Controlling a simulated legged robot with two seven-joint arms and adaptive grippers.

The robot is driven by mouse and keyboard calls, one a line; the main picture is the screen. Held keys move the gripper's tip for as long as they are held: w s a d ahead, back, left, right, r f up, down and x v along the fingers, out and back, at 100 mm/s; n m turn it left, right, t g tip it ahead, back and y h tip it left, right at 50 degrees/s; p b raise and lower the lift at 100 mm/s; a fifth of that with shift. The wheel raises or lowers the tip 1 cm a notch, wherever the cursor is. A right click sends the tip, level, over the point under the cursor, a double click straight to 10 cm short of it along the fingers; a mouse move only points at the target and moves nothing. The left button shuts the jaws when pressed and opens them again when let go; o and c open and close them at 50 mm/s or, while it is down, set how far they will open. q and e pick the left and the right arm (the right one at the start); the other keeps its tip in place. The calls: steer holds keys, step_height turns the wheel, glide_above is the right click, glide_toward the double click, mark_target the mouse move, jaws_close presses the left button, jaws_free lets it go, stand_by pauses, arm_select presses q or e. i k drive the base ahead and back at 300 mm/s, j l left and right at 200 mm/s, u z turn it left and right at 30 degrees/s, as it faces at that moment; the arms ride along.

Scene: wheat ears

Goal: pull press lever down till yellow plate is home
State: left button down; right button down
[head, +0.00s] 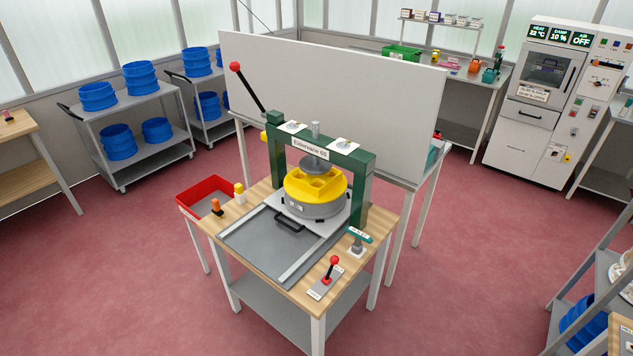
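The green press frame (364,175) stands on a wooden-topped table. A long black lever (250,92) with a red ball knob rises up and to the left from behind the frame's left post. The yellow plate (298,190) sits on top of a round grey container (313,209), under the press's grey disc and spindle (315,160). Part of the yellow plate stands above the container's rim. I cannot tell whether the disc touches the plate. A smaller lever (332,268) with a red knob stands upright at the table's front right. Neither gripper is in view.
An open red bin (209,194) hangs at the table's left. A white board (335,100) stands behind the press. Carts with blue tubs (98,96) are at the left. The floor around the table is clear.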

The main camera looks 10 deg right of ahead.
mark_target(235, 66)
steer(key=z, duration=0.25)
steer(key=i+j+z, duration=0.2)
steer(key=z, duration=0.25)
steer(key=i+j+z, duration=0.1)
steer(key=j+z, duration=0.4)
steer(key=i+j+z, duration=0.1)
steer(key=j+z, duration=0.15)
steer(key=z, duration=0.2)
